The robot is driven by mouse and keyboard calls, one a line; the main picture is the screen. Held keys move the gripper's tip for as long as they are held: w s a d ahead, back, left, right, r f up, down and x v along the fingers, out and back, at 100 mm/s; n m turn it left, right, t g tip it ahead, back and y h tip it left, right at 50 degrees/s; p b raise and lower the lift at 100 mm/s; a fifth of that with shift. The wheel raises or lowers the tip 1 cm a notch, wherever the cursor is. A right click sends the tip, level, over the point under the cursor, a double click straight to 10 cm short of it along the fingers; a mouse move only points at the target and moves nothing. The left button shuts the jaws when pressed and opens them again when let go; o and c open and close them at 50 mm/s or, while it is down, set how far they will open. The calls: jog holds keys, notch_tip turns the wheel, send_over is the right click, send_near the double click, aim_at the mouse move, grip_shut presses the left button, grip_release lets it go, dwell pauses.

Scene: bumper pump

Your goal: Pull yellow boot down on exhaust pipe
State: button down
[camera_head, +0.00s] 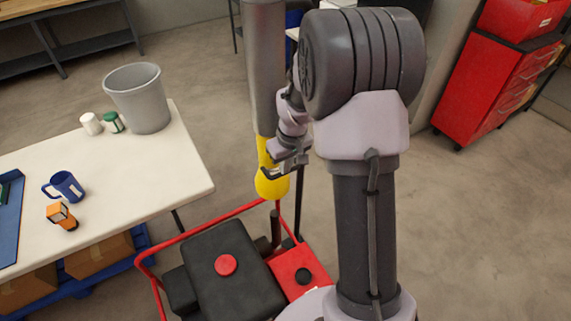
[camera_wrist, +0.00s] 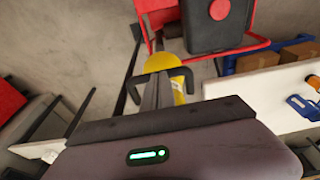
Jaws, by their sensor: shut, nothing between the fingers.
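The yellow boot (camera_head: 270,187) hangs upright at the lower end of a grey vertical pipe or hose (camera_head: 266,75) in the head view. Its lower end is just above a dark upright stub, likely the exhaust pipe (camera_head: 275,228), on the red-framed machine. I cannot tell whether boot and stub touch. My gripper (camera_head: 284,169) is at the boot's right side, overlapping its middle in the picture. It is shut with nothing between its fingers. In the wrist view the boot (camera_wrist: 162,60) shows behind my gripper (camera_wrist: 160,79), which hides part of it.
The red-framed machine (camera_head: 225,264) stands below with a dark body. A white table (camera_head: 150,175) at left holds a grey bin (camera_head: 139,97), a blue mug (camera_head: 64,186) and an orange item (camera_head: 61,215). A red cabinet (camera_head: 497,75) stands at far right. Floor between is clear.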

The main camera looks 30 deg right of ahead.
notch_tip(320, 180, down, 22)
jog(key=b, duration=1.5)
jog(key=shift+s+f, duration=0.15)
jog(key=shift+f, duration=0.1)
notch_tip(320, 180, up, 14)
jog(key=s+p, duration=0.2)
jog(key=p, duration=0.4)
jog(key=shift+s, duration=0.25)
